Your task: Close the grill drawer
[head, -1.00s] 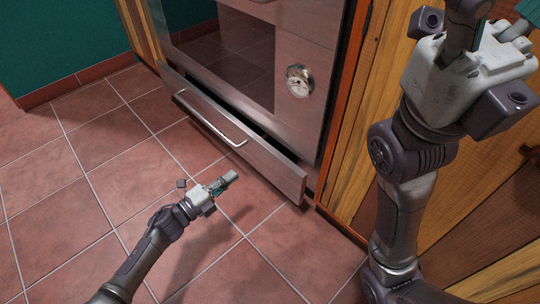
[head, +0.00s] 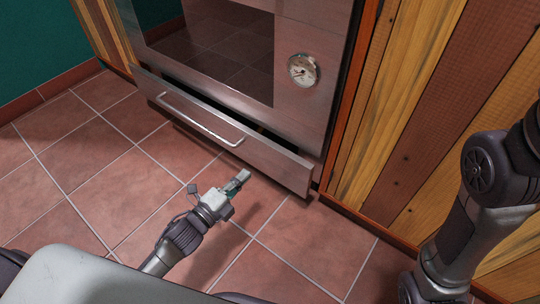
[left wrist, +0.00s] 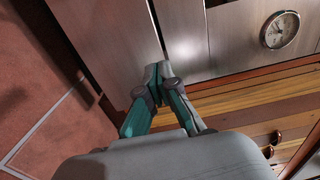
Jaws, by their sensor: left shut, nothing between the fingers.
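The grill drawer (head: 272,164) is the low steel front under the oven, with a bar handle (head: 199,118). It stands partly open, with a dark gap behind its top edge. My left gripper (head: 240,180) is shut and empty, low in front of the drawer's right half, right of the handle. In the head view its tip appears just short of the drawer's lower edge; I cannot tell whether it touches. In the left wrist view the closed fingertips (left wrist: 159,72) overlap the steel drawer front (left wrist: 104,38) near its edge. My right gripper is out of view.
The oven (head: 303,112) with a round gauge (head: 303,70) rises above the drawer. A wooden striped panel (head: 400,130) stands to its right. The tiled floor (head: 85,190) in front and to the left is clear.

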